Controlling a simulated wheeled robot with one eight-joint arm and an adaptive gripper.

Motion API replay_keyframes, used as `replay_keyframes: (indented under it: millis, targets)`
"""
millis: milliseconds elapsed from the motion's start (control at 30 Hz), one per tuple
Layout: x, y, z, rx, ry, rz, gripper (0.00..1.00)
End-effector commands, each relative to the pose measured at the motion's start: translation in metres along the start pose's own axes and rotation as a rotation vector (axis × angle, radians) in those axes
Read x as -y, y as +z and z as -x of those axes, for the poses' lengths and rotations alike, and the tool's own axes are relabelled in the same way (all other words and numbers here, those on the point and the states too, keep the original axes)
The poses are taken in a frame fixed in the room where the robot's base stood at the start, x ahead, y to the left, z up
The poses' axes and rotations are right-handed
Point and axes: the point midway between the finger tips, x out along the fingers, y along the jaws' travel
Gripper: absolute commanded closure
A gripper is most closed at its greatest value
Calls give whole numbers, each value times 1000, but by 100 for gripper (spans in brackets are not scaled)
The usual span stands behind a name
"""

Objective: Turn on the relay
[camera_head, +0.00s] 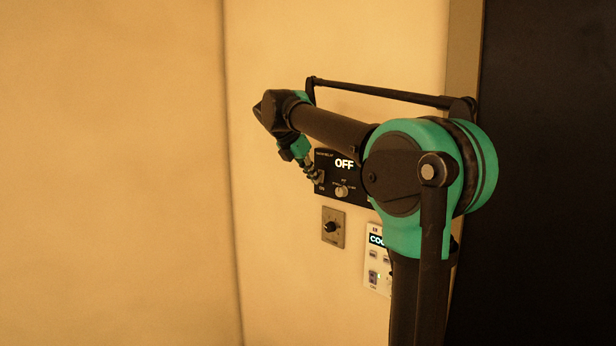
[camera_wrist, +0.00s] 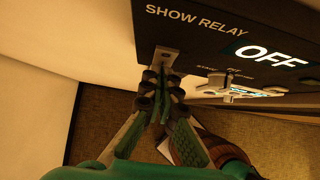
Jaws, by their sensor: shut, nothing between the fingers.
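The relay is a black wall box (camera_head: 325,163) with a lit "OFF" display; in the wrist view (camera_wrist: 190,14) it is labelled "SHOW RELAY". A small pale metal plate (camera_wrist: 166,57) sits at the lower left of its face, with the "ON" label near that spot in the head view. My gripper (camera_head: 317,177) is at this corner. In the wrist view its fingertips (camera_wrist: 163,77) are shut and empty, at the plate's lower end. They partly hide it; I cannot tell whether they touch. A pale knob (camera_head: 342,191) is to the right, also in the wrist view (camera_wrist: 230,87).
Below the relay are a small plate with a black dial (camera_head: 333,227) and a white control panel (camera_head: 377,273), partly hidden by my arm. A dark surface (camera_head: 550,170) fills the right side. Bare wall (camera_head: 110,170) lies left.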

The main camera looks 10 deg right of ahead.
Motion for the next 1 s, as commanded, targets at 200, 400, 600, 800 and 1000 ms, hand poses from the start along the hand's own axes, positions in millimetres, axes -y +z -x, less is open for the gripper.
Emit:
replay_keyframes:
  millis: [200, 400, 600, 800, 1000]
  targets:
    - [0, 0, 0, 0, 0, 0, 100]
    - [0, 4, -7, 0, -1, 0, 100]
    - [0, 3, -6, 0, 0, 1, 100]
    - [0, 6, -3, 1, 0, 0, 100]
    - [0, 12, 4, 2, -1, 0, 100]
